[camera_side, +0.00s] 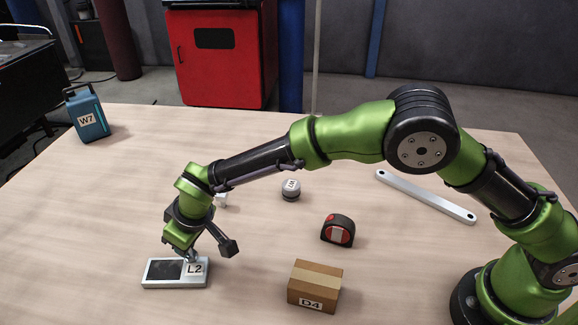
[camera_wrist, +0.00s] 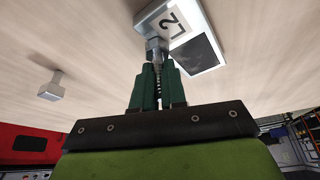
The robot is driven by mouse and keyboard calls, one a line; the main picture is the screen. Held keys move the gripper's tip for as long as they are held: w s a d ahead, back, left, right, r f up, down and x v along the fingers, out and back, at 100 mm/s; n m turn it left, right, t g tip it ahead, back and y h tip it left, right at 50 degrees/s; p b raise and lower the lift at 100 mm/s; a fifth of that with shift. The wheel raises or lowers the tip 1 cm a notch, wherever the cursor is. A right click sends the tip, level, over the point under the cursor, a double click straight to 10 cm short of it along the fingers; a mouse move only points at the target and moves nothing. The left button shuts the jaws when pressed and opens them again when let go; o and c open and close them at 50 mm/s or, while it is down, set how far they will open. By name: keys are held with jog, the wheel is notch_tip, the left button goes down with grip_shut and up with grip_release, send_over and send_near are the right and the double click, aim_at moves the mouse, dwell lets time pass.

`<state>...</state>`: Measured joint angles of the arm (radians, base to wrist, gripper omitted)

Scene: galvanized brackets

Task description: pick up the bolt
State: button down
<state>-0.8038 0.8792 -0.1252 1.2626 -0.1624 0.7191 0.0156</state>
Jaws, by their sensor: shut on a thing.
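The bolt (camera_wrist: 157,66) is grey metal with a wide head and a threaded shank. In the wrist view my gripper (camera_wrist: 157,84) is shut on its shank, with the dark green fingers on either side and the head beyond the fingertips. In the side view my gripper (camera_side: 190,252) is low, at the far edge of the silver device labelled L2 (camera_side: 161,284). The device also shows in the wrist view (camera_wrist: 196,52), right behind the bolt's head. I cannot tell whether the bolt touches it. In the side view the bolt is mostly hidden.
A small pale piece (camera_side: 222,199) lies behind my gripper. A labelled grey cylinder (camera_side: 291,190), a tape measure (camera_side: 337,231), a cardboard box D4 (camera_side: 315,285) and a flat metal bar (camera_side: 425,196) are to the right. A blue can W7 (camera_side: 88,114) stands far left.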

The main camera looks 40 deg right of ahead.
jog(key=shift+r, duration=0.45)
notch_tip(320, 180, up, 3)
jog(key=shift+s+d+f, duration=0.1)
jog(key=shift+s, duration=0.05)
jog(key=s+d+r, duration=0.1)
jog(key=s+d, duration=0.8)
jog(key=s, duration=0.2)
send_near(179, 268)
jog(key=shift+w+a+f, duration=0.3)
jog(key=shift+w+f, duration=0.1)
jog(key=shift+w, duration=0.25)
jog(key=shift+w+a+f, duration=0.1)
jog(key=shift+f, duration=1.65)
